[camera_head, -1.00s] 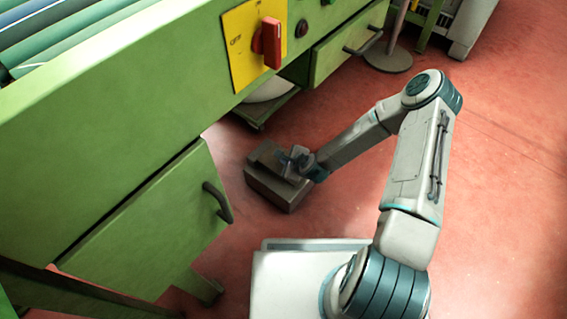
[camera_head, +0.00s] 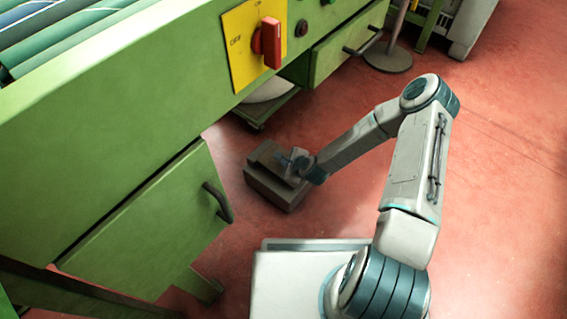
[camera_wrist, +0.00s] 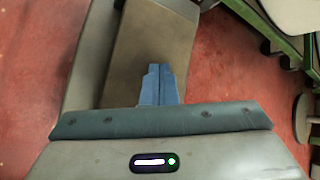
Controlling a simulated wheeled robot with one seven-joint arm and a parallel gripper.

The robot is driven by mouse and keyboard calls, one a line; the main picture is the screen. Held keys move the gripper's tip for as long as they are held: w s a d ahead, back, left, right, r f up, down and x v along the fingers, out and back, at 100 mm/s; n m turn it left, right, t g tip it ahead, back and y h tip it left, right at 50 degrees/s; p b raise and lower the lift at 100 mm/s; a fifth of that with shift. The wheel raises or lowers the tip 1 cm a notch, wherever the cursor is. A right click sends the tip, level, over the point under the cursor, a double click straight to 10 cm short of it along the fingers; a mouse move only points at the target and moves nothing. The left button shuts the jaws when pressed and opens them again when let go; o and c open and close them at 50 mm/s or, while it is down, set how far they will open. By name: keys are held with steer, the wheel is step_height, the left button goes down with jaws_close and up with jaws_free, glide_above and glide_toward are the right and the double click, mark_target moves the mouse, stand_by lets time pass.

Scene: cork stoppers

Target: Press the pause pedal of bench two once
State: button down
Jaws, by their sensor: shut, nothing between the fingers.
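The pedal is a grey-brown box (camera_head: 272,189) on the red floor beside the green bench (camera_head: 110,130), with a flat plate (camera_wrist: 150,45) on top that fills the upper middle of the wrist view. My gripper (camera_head: 285,160) is at the top of this box in the head view. In the wrist view its blue fingers (camera_wrist: 159,84) are shut together with nothing between them and lie over the plate. The fingertips look at or very near the plate; I cannot tell whether they touch it.
A red rotary switch (camera_head: 271,42) on a yellow plate (camera_head: 240,45) is on the bench front. A green drawer (camera_head: 347,42) and a green cabinet door (camera_head: 150,225) have dark handles. A round grey stand base (camera_head: 388,57) is behind. The red floor at right is clear.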

steer(key=shift+d+f, duration=0.1)
steer(key=shift+f, duration=0.45)
stand_by(0.4)
steer(key=shift+r, duration=0.1)
steer(key=shift+r+p, duration=1.2)
steer(key=shift+r, duration=0.25)
steer(key=shift+r, duration=0.1)
step_height(320, 180, up, 5)
steer(key=p, duration=0.4)
